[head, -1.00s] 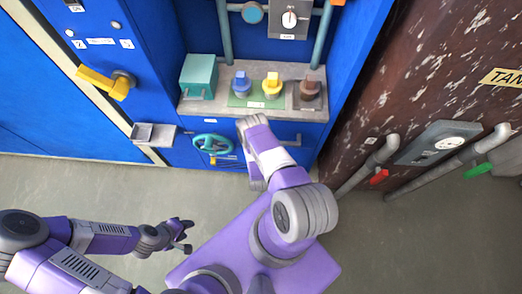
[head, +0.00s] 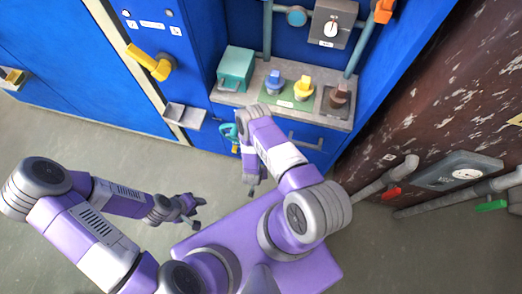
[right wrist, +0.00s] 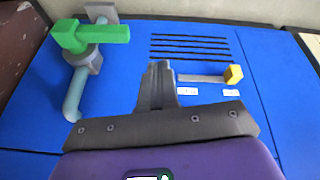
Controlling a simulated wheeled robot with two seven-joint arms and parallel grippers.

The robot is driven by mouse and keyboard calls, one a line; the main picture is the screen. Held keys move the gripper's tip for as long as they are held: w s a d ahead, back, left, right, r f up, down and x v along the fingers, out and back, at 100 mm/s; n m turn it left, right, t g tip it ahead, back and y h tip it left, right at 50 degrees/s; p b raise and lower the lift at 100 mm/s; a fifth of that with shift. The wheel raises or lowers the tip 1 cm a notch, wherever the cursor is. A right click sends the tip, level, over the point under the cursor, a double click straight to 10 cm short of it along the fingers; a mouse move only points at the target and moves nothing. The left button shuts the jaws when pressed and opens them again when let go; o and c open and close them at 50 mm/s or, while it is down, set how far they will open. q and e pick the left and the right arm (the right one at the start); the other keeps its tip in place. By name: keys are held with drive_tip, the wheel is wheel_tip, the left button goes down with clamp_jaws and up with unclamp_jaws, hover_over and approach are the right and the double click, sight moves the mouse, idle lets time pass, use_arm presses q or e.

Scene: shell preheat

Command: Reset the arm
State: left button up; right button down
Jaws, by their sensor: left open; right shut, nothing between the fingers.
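My left gripper (head: 192,208) is open and empty over the grey floor, left of my purple base in the head view. My right arm reaches up toward the blue cabinet and folds back down. Its gripper (head: 252,188) is small and partly hidden in the head view. In the right wrist view the right gripper (right wrist: 157,72) has its fingers together with nothing between them, in front of a blue panel (right wrist: 210,110).
A grey shelf (head: 240,98) carries a teal box (head: 236,68) and blue, yellow and brown knobs. A teal handwheel (head: 227,131) is partly behind my right arm. A yellow handle (head: 150,62) juts from the cabinet. The right wrist view shows a green valve handle (right wrist: 92,34) and yellow-ended lever (right wrist: 233,75).

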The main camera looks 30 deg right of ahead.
idle(0.4)
drive_tip(key=s+a+r+n+g+y, duration=0.1)
drive_tip(key=s+a+r+y, duration=0.1)
drive_tip(key=r, duration=0.6)
drive_tip(key=s+a+r+n+g+y, duration=0.1)
drive_tip(key=s+a+r+y, duration=0.1)
drive_tip(key=r, duration=0.6)
drive_tip(key=s+a+r+n+y, duration=0.1)
drive_tip(key=s+a+r+y, duration=0.2)
drive_tip(key=a+r, duration=0.2)
wheel_tip(320, 180, up, 3)
drive_tip(key=shift+a+r+n+g+y, duration=0.15)
drive_tip(key=shift+a+n+g+y, duration=0.15)
drive_tip(key=shift+a+n+g, duration=0.1)
